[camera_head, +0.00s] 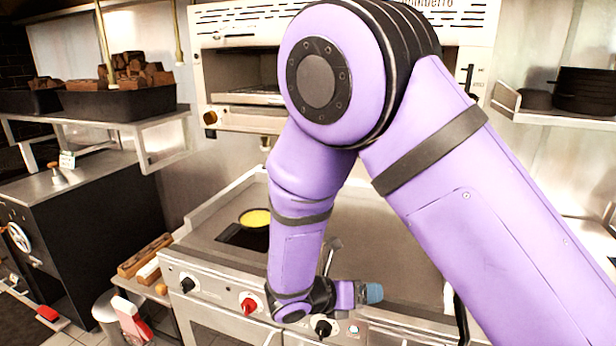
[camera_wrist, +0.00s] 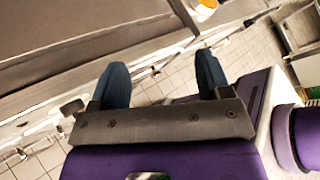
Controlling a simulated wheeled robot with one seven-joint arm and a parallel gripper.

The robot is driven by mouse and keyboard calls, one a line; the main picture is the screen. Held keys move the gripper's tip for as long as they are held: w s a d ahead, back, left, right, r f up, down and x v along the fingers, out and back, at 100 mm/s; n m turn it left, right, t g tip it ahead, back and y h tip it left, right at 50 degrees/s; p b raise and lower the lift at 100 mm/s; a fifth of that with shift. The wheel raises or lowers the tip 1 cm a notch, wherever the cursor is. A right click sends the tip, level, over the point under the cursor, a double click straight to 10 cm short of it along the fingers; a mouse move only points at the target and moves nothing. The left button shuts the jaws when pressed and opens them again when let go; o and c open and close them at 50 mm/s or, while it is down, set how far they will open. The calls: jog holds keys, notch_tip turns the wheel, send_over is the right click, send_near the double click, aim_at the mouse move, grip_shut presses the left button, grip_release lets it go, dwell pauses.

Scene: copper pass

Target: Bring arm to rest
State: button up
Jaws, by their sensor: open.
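My purple arm (camera_head: 300,165) is bent, with its forearm hanging down in front of the stove's front panel. My gripper (camera_head: 374,293) is at the end of it, near the stove's front edge and knobs, pointing right in the head view. In the wrist view my gripper (camera_wrist: 160,84) shows two blue fingers spread apart with nothing between them. Tiled floor and the stove's edge lie beyond the fingers. In the head view the fingers overlap, so the gap is hidden there.
The stove (camera_head: 385,240) holds a pan with yellow contents (camera_head: 255,218). An oven (camera_head: 236,75) stands behind my arm. A shelf (camera_head: 165,135) at left carries a black tray of brown blocks (camera_head: 120,103). Black pans (camera_head: 585,92) sit on the right shelf. Floor shows at lower left.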

jog(key=s+d+r+m+g+y, duration=0.3)
jog(key=d+r+m, duration=0.4)
jog(key=r+m, duration=0.15)
jog(key=s+d+r+m+g+y, duration=0.3)
jog(key=d+r+m, duration=0.4)
jog(key=r+m, duration=0.15)
jog(key=s+d+r+m+t+y, duration=0.2)
jog(key=s+r+m+y, duration=0.1)
jog(key=s+r+m, duration=0.3)
jog(key=s+d+r+m+t+y, duration=0.3)
jog(key=s+r+m, duration=0.3)
jog(key=s, duration=0.3)
jog(key=shift+m, duration=0.9)
